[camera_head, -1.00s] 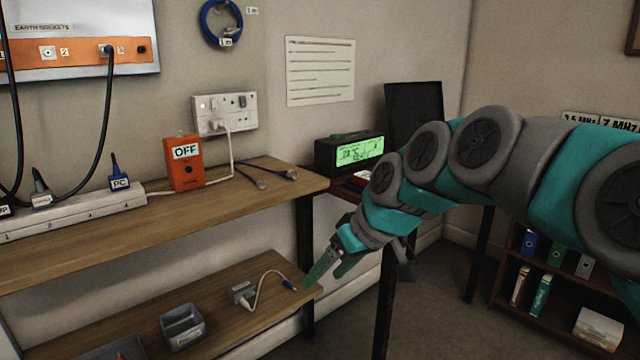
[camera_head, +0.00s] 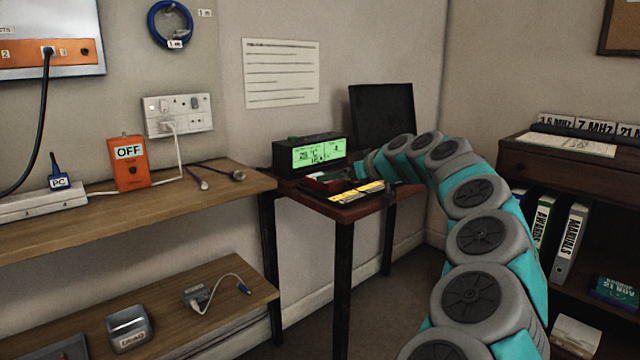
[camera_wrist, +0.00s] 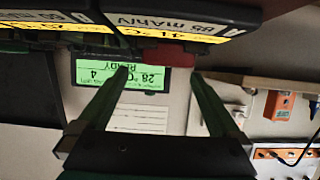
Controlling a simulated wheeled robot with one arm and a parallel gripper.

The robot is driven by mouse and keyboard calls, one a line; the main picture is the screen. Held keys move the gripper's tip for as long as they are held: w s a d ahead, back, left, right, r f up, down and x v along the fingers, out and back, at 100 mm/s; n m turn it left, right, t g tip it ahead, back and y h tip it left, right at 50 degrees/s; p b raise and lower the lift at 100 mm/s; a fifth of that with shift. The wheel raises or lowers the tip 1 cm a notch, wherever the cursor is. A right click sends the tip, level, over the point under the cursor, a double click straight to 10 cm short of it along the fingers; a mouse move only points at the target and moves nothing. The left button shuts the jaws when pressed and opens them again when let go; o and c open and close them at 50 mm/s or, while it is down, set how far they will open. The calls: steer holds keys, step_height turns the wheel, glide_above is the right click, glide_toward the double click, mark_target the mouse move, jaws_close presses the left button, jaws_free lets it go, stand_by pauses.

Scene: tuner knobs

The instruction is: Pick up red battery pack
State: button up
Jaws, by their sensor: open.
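A red object (camera_head: 324,183), which looks like the red battery pack, lies on the small dark red table (camera_head: 342,211) in the head view. In the wrist view, which is upside down, a red piece (camera_wrist: 170,56) shows between and just beyond my fingertips. My gripper (camera_wrist: 161,73) is open, its two green fingers apart with nothing held between them. I cannot tell whether either finger touches the red piece. In the head view my gripper is small and partly hidden at the table's back, right of the red object.
Black items with yellow labels (camera_head: 358,191) lie at the table's front, close to the red object. A meter with a green display (camera_head: 316,155) and a dark screen (camera_head: 382,122) stand behind. A wooden shelf (camera_head: 230,192) is left; a dark bookcase (camera_head: 560,166) is right.

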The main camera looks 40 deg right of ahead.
mark_target(310, 180)
steer(key=x, duration=0.5)
steer(key=shift+a+f, duration=0.15)
steer(key=shift+a, duration=0.2)
steer(key=c, duration=1.5)
